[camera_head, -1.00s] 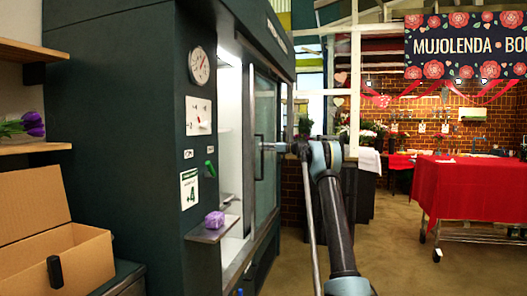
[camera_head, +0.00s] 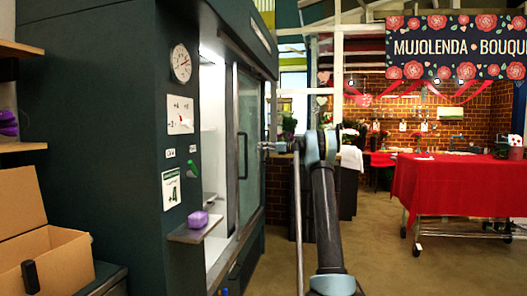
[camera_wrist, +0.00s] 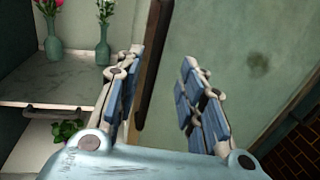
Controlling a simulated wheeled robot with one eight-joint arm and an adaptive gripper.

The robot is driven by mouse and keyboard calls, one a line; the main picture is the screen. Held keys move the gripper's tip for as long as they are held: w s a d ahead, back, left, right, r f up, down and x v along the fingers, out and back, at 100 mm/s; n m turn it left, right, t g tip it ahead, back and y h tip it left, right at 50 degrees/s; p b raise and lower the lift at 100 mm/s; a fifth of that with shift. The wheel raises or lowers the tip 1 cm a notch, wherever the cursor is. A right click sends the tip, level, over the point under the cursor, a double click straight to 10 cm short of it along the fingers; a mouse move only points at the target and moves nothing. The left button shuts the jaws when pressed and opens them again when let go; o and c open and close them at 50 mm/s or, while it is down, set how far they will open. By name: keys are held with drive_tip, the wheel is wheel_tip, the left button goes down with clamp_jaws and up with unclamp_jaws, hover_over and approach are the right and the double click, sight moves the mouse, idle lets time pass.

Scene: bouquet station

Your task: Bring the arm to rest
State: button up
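My gripper (camera_head: 264,147) is in front of the glass door of the dark green cabinet in the head view, just right of the door's upright handle (camera_head: 243,156). In the wrist view my gripper (camera_wrist: 160,95) has its two fingers wide apart. A dark handle bar (camera_wrist: 152,60) shows between them, close to the left finger. I see nothing held. I cannot tell the exact depth between fingers and bar. My arm (camera_head: 322,215) stretches forward and up from the bottom of the head view.
The cabinet (camera_head: 95,150) is partly open left of its glass door. A small shelf with a purple block (camera_head: 198,219) juts out. Vases (camera_wrist: 54,45) stand inside. A cardboard box (camera_head: 60,262) is at left, a red-draped table (camera_head: 450,187) at right. Floor right of my arm is clear.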

drive_tip(key=shift+s, duration=0.1)
drive_tip(key=s+a+f+n+g+h, duration=0.1)
drive_tip(key=s+f+n+h, duration=0.2)
drive_tip(key=s, duration=1.1)
drive_tip(key=s+f+n+g+h, duration=0.2)
drive_tip(key=s+n, duration=0.4)
drive_tip(key=s, duration=0.8)
drive_tip(key=s+a+f+n+g+h, duration=0.1)
drive_tip(key=s+f+n+h, duration=0.2)
drive_tip(key=s, duration=1.1)
drive_tip(key=s+d+f+n+h, duration=0.2)
drive_tip(key=s+d+f+n, duration=0.2)
drive_tip(key=s+f, duration=0.5)
drive_tip(key=s+d+f+n+g+h, duration=0.1)
drive_tip(key=s+d+f+n+h, duration=0.2)
drive_tip(key=s+f, duration=0.7)
drive_tip(key=s+d+f+n+g+h, duration=0.1)
drive_tip(key=s+d+f+n+h, duration=0.2)
drive_tip(key=s, duration=1.6)
wheel_tip(320, 180, down, 6)
drive_tip(key=d+n, duration=0.1)
drive_tip(key=d, duration=0.2)
drive_tip(key=shift+f+n, duration=0.25)
drive_tip(key=shift+n, duration=0.05)
drive_tip(key=shift+a, duration=0.1)
